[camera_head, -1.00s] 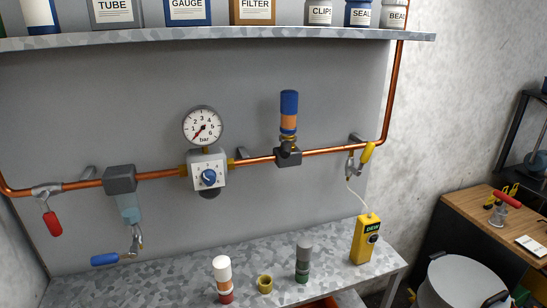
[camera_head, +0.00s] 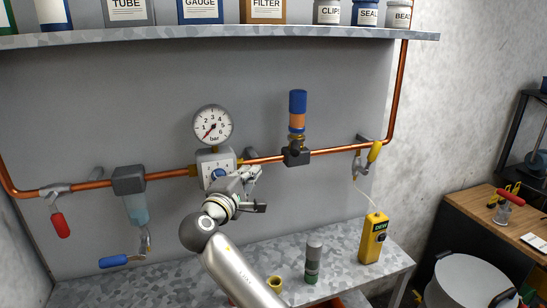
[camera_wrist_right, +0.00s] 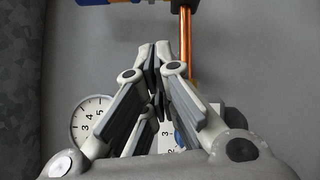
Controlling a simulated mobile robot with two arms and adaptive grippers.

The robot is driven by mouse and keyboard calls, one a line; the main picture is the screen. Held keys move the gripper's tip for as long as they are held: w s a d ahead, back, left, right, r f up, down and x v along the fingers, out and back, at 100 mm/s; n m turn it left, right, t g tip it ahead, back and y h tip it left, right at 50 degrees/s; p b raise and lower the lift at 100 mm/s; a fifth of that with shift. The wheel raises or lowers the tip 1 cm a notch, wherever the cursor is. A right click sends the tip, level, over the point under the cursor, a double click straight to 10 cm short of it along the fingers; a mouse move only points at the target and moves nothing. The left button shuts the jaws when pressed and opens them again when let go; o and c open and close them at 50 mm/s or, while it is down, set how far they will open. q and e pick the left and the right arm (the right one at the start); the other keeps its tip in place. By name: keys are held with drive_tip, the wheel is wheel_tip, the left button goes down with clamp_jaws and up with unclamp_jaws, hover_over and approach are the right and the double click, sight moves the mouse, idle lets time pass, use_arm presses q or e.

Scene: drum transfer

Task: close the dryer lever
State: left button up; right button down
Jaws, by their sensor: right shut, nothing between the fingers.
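I cannot tell which is the dryer's. My right gripper (camera_head: 255,174) is in front of the pipe, left of and lower than the canister. Its fingertips (camera_wrist_right: 157,50) meet with nothing between them. It holds no lever. My left gripper is out of view.
The round gauge (camera_head: 212,124) and white regulator box (camera_head: 208,160) are close behind my right gripper. A shelf (camera_head: 230,37) of labelled containers runs above. Below, the bench (camera_head: 190,264) holds a yellow DEW meter (camera_head: 373,238), a brass ring (camera_head: 274,283) and a grey-green cylinder (camera_head: 313,262).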

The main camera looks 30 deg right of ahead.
sight(296, 147)
drive_tip(key=w+d+p, duration=0.1)
drive_tip(key=d+p, duration=0.1)
drive_tip(key=d, duration=0.3)
drive_tip(key=w+d+r+p, duration=0.1)
drive_tip(key=w+d+p, duration=0.1)
drive_tip(key=d, duration=0.4)
drive_tip(key=shift+w+r+p, duration=0.25)
drive_tip(key=shift+w+p, duration=0.05)
drive_tip(key=shift+p, duration=0.3)
drive_tip(key=shift+d, duration=0.1)
